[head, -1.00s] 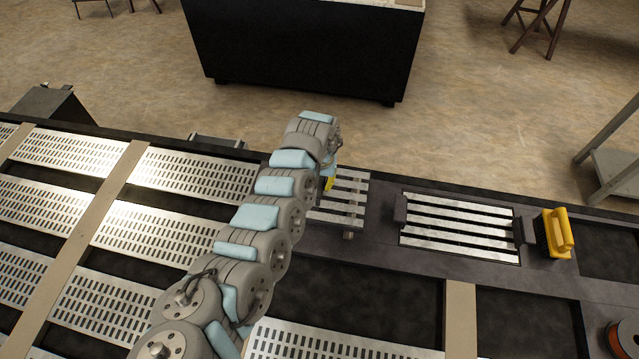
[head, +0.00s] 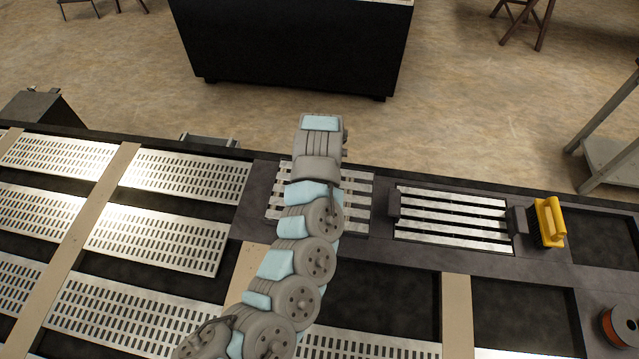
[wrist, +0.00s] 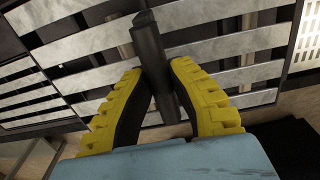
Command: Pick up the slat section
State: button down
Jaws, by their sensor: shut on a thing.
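A slat section (head: 355,188) of pale metal strips shows under my arm in the head view, largely covered by it. In the wrist view its wide light slats (wrist: 228,47) cross the picture behind a dark upright bar (wrist: 149,45). My gripper (wrist: 156,74) has its yellow ribbed fingers closed on that bar, one on each side. In the head view the fingers are hidden by my arm. I cannot tell whether the section is clear of the surface beneath it.
A second slatted panel (head: 452,217) lies to the right between dark end blocks. A yellow-handled block (head: 549,222) and an orange-rimmed reel (head: 622,328) are further right. Perforated plates (head: 185,175) fill the left. A dark cabinet (head: 290,45) stands beyond the bench.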

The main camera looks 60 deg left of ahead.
jog(key=shift+s+d+r+b, duration=0.1)
jog(key=shift+d+r, duration=0.3)
jog(key=shift+d, duration=0.45)
jog(key=shift+s+d+r+b, duration=0.1)
jog(key=shift+d+r, duration=0.3)
jog(key=shift+d, duration=0.4)
jog(key=shift+d+r+b, duration=0.1)
jog(key=shift+d+r, duration=0.3)
jog(key=shift+d, duration=0.45)
jog(key=shift+s+d+r, duration=0.15)
jog(key=shift+s+d, duration=0.05)
jog(key=shift+d, duration=0.4)
